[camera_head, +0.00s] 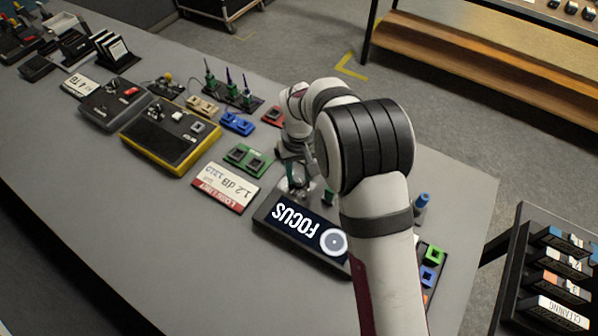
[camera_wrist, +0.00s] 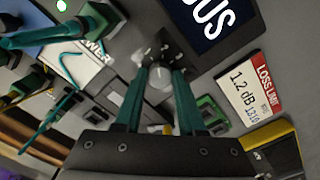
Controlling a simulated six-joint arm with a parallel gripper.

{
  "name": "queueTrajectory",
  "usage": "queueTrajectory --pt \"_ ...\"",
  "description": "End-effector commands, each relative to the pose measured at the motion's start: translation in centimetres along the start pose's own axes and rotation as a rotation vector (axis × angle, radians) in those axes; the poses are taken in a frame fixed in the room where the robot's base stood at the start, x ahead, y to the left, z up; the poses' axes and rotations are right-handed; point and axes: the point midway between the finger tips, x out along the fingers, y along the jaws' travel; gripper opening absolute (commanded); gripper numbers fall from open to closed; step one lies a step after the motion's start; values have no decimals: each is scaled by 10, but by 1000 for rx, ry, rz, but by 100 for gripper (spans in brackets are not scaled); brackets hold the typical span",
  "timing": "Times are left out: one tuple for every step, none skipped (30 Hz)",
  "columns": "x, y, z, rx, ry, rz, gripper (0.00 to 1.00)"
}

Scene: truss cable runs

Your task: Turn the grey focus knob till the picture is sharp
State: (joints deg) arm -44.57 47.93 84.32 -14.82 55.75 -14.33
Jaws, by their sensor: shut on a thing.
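The grey focus knob (camera_wrist: 159,82) shows between the teal fingers of my gripper (camera_wrist: 160,73) in the wrist view. The fingers are shut on its sides. In the head view my gripper (camera_head: 297,183) points down just behind the FOCUS screen, and the arm and fingers hide most of the knob. The dark FOCUS screen (camera_head: 271,226) has white lettering and a pale round picture (camera_head: 333,242) with a darker centre. It is too small to tell how sharp the picture is. The wrist view shows only a corner of the screen (camera_wrist: 235,42).
A red-and-white loss limit card (camera_head: 224,187) reading 1.2 dB lies left of the screen. Green connectors (camera_head: 248,157), a yellow-edged device (camera_head: 170,140) and a blue connector (camera_head: 237,123) stand farther left. The bench's front left is clear.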

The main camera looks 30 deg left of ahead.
Motion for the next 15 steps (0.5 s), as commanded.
queueTrajectory --pt "0 0 0 32 0 0 0" --pt "0 0 0 54 0 0 0" --pt "0 0 0 82 1 0 0" --pt "0 0 0 101 1 0 0" --pt "-1 0 0 119 1 0 0" --pt "-1 0 0 143 1 0 0" --pt "-1 0 0 159 1 0 0" --pt "-1 0 0 175 1 0 0" --pt "-1 0 0 194 1 0 0" --pt "-1 0 0 207 1 0 0" --pt "-1 0 0 219 1 0 0" --pt "-1 0 0 234 1 0 0" --pt "-1 0 0 242 1 0 0" --pt "-1 0 0 251 1 0 0" --pt "-1 0 0 262 1 0 0"
